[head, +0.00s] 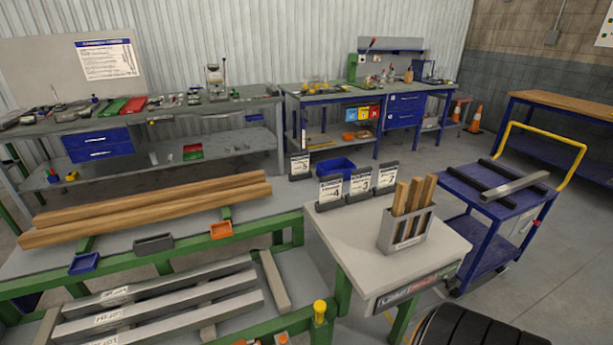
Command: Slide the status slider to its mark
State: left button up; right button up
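A dark strip with white and red sections (418,286) runs along the front edge of the pale-topped table (375,235). It looks like the status slider's panel, but its lettering is too small to read. I cannot make out a knob, a mark or the slider's position. Neither of my grippers shows in the head view.
A grey rack (405,235) of wooden sticks and numbered cards (360,182) stand on the table. A blue bin (335,166) is behind the cards. A blue cart (490,215) carrying bars stands right. A green-framed bench (150,262) with beams is left.

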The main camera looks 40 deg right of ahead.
aim_at(450, 285)
jog(key=z, duration=2.45)
